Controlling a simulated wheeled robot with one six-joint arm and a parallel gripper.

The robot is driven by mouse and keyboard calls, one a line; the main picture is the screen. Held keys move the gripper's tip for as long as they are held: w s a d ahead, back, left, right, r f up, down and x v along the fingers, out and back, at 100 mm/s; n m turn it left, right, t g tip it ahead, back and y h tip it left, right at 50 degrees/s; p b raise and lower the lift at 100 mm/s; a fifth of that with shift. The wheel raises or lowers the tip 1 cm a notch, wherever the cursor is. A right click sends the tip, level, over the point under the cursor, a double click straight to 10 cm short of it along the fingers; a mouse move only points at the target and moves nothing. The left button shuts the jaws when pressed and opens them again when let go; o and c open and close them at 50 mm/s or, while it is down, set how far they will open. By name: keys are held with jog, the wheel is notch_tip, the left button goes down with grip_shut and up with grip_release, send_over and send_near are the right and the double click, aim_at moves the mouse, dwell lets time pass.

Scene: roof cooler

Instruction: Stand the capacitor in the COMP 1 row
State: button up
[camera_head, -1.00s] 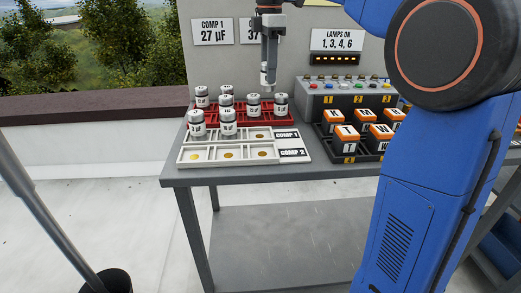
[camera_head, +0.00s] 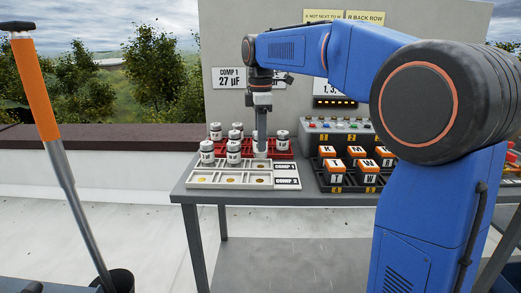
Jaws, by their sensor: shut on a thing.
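My gripper (camera_head: 261,138) points straight down over the grey two-row tray (camera_head: 230,186). It is shut on a pale capacitor (camera_head: 260,152), mostly covered by the fingers. The held capacitor is upright at the right-hand slot of the COMP 1 row, the back row. I cannot tell whether it touches the slot floor. Two white, dark-topped capacitors stand in that row to its left, one at the left slot (camera_head: 207,156) and one at the middle slot (camera_head: 233,154). The COMP 1 label (camera_head: 286,166) is at the row's right end. The COMP 2 row in front is empty.
A red rack (camera_head: 272,152) with several capacitors stands close behind the tray. A black crate of orange-topped blocks (camera_head: 335,186) and a control panel (camera_head: 338,131) stand to the right. A sign reading 27 µF (camera_head: 230,77) hangs behind. An orange-handled pole (camera_head: 37,85) stands left.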

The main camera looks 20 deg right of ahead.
jog(key=shift+f, duration=1.75)
jog(key=o, duration=1.1)
jog(key=shift+f, duration=0.1)
notch_tip(320, 180, up, 12)
jog(key=shift+r, duration=0.15)
jog(key=s+d+f+m, duration=0.1)
jog(key=s+f+m, duration=0.1)
jog(key=s, duration=0.4)
jog(key=s+d+f+m+t, duration=0.1)
jog(key=s+d+f+m, duration=0.1)
jog(key=s, duration=0.4)
jog(key=s+d+f+m+t, duration=0.1)
jog(key=s+f+m, duration=0.3)
jog(key=s+f, duration=0.1)
jog(key=shift+s+d+f, duration=0.35)
jog(key=shift+s+f, duration=0.05)
jog(key=shift+f, duration=0.1)
jog(key=s+d+f+m+t, duration=0.2)
jog(key=s+f+m, duration=0.6)
jog(key=s+f, duration=0.7)
notch_tip(320, 180, down, 3)
jog(key=shift+s+d+f+t, duration=0.15)
jog(key=shift+s+t, duration=0.2)
jog(key=shift+t, duration=0.05)
